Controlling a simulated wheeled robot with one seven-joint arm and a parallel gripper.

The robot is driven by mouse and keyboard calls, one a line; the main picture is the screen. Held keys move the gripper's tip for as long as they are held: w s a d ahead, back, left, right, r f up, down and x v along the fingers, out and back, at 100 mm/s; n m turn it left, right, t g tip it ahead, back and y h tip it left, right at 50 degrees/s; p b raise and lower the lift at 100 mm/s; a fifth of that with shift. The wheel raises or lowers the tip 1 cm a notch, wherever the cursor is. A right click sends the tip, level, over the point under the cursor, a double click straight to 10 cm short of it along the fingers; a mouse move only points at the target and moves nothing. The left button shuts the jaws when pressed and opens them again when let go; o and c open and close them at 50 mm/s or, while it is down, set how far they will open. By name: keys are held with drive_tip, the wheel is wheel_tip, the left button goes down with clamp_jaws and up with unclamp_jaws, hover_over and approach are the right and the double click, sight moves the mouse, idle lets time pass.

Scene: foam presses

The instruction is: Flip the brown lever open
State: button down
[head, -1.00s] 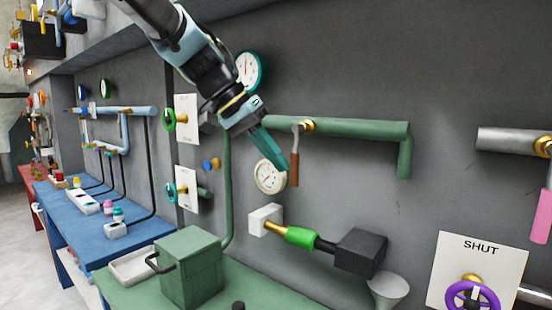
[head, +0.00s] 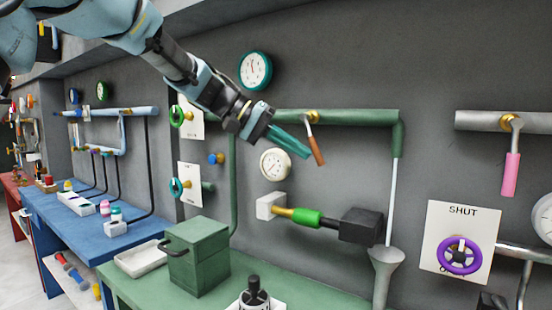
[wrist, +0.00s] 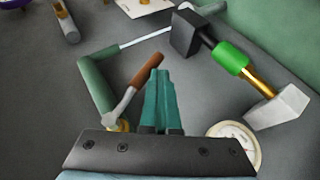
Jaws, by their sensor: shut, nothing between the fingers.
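The brown lever (head: 316,150) hangs from a brass valve (head: 312,117) on the green pipe (head: 350,117). It is tilted, its lower end swung to the right. My gripper (head: 307,155) has teal fingers, shut and empty, just left of the lever's brown grip. In the wrist view the brown lever (wrist: 148,70) lies close beside the tips of my gripper (wrist: 160,74); whether they touch I cannot tell. A pale stream (head: 391,200) runs from the pipe's down-turned end into a grey funnel (head: 386,258).
A round white gauge (head: 275,164) is below my fingers. A green-sleeved rod (head: 307,218) with a black block (head: 360,226) juts out lower down. A green box (head: 198,256) stands on the green bench. A pink lever (head: 511,175) hangs at the right.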

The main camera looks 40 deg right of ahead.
sight(315, 149)
drive_tip(key=g+b, duration=0.1)
drive_tip(key=s+g+h+b, duration=0.1)
drive_tip(key=b, duration=0.1)
drive_tip(key=s+n+g+b, duration=0.1)
drive_tip(key=b, duration=0.1)
drive_tip(key=shift+d+f+h, duration=0.3)
drive_tip(key=shift+f, duration=0.05)
drive_tip(key=s+n+g+h+b, duration=0.1)
drive_tip(key=b, duration=0.1)
drive_tip(key=r+g+b, duration=0.1)
drive_tip(key=b, duration=0.2)
drive_tip(key=shift+s+d+n+g+h, duration=0.2)
drive_tip(key=shift+s+n+g+h, duration=0.1)
drive_tip(key=shift+s+n+h, duration=0.1)
drive_tip(key=shift+s+d+r+n+g+h+b, duration=0.1)
drive_tip(key=shift+s+r+n+g+h+b, duration=0.35)
drive_tip(key=shift+b, duration=0.65)
drive_tip(key=shift+s+d+r+n+g+h+b, duration=0.1)
drive_tip(key=shift+s+r+n+g+h+b, duration=0.15)
drive_tip(key=shift+r+h+b, duration=0.65)
drive_tip(key=shift+s+d+r+n+g+h+b, duration=0.1)
drive_tip(key=shift+s+r+n+g+h+b, duration=0.2)
drive_tip(key=shift+b, duration=1.05)
